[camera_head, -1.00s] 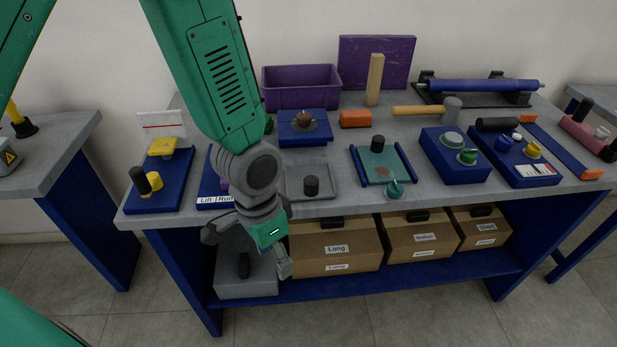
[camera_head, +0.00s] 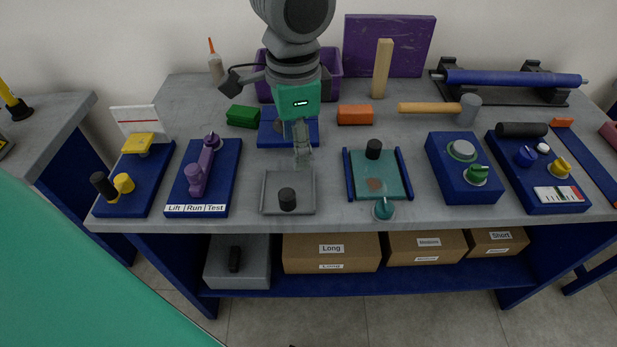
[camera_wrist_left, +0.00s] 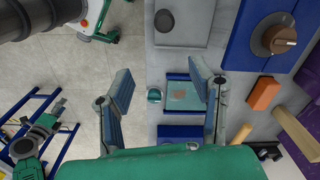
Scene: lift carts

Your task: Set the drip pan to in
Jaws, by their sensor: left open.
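A shallow grey pan with a raised rim (camera_head: 313,203) and a black knob (camera_head: 287,198), seemingly the drip pan, lies at the front of the bench, before a blue base (camera_head: 270,138). The wrist view shows the pan (camera_wrist_left: 197,32) near its top edge. My left gripper (camera_head: 300,146) is above the bench over the blue base, behind the pan's knob and apart from it. In the wrist view the left gripper's fingers (camera_wrist_left: 164,90) are spread and empty. What seems to be my right gripper (camera_wrist_left: 56,108) shows small at lower left there; its jaws are unclear.
Left of the pan is a purple lever on a blue Lift/Run/Test base (camera_head: 222,190). Right is a teal plate (camera_head: 395,177) between blue rails. A green block (camera_head: 243,116), orange block (camera_head: 355,115), upright wooden block (camera_head: 383,68) and purple bin (camera_head: 335,85) stand behind.

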